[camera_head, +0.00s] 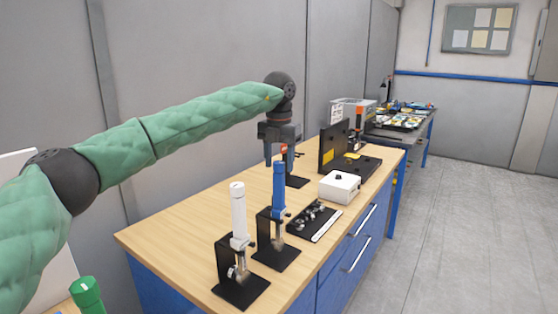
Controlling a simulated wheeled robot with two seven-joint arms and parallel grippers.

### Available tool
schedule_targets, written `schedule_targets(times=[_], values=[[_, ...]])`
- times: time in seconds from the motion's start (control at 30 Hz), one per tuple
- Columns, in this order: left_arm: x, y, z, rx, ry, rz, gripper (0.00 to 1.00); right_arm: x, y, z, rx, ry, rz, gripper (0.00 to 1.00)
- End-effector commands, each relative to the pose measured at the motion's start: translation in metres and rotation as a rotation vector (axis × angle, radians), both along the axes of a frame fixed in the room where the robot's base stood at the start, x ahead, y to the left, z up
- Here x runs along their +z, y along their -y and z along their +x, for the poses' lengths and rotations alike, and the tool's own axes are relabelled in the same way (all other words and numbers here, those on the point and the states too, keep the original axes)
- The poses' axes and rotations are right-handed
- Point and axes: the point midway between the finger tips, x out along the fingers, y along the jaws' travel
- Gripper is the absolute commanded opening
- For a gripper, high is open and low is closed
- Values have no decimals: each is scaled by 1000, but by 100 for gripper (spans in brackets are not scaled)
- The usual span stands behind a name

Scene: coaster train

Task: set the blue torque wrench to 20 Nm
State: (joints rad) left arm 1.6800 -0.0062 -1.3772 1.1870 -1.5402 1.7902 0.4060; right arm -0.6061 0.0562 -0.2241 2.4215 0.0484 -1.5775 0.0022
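The blue torque wrench (278,190) stands upright, blue handle up, in a black stand (278,256) on the wooden workbench (180,228). Any scale on it is too small to read. My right gripper is not in view.
A white-handled wrench (238,212) stands in a stand at front left. A green handle (87,293) shows at the lower left. Right of the blue wrench lie a black tray of small parts (308,222) and a white box (340,186). A black panel device (333,147) stands farther back.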

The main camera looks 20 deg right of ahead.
Motion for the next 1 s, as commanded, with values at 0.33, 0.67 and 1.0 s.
schedule_targets(times=[0.33,0.67,1.0], values=[[22,0,0,1,1,0,51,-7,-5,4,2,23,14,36],[68,0,1,1,1,-1,51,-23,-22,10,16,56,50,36],[78,0,0,-1,-1,1,51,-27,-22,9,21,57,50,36]])
